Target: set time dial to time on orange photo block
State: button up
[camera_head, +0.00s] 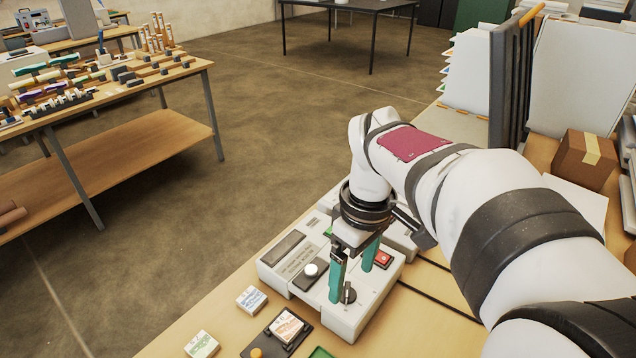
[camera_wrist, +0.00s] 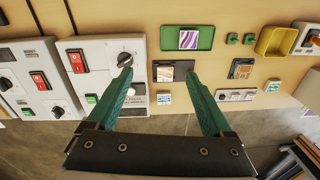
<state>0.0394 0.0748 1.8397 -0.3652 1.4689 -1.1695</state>
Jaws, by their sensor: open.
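The time dial is a round black knob (camera_head: 348,294) at the near end of the white laminator (camera_head: 362,312). It also shows in the wrist view (camera_wrist: 125,59), just beyond one fingertip. My gripper (camera_head: 352,284) has two green fingers, wide apart, pointing down over this end of the machine. In the wrist view the empty gap (camera_wrist: 158,72) lies to the right of the dial, which is not between the fingers. An orange-printed photo block (camera_head: 287,326) sits on a black holder (camera_head: 272,341). Its print is too small to read.
The laminator also carries a white round knob (camera_head: 310,269) and a red switch (camera_head: 383,259). A blue-printed block (camera_head: 251,299) and a green-printed block (camera_head: 201,345) lie on the table. A green tray (camera_wrist: 207,44) holds a purple picture. Other machines stand left in the wrist view.

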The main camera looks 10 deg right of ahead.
aim_at(347, 289)
jog(key=w+d+f+n, duration=0.2)
jog(key=w+n, duration=0.5)
jog(key=w, duration=0.3)
jog(key=shift+h, duration=0.3)
notch_tip(347, 289, down, 16)
jog(key=shift+s+d+r, duration=0.1)
jog(key=shift+d, duration=0.05)
grip_shut()
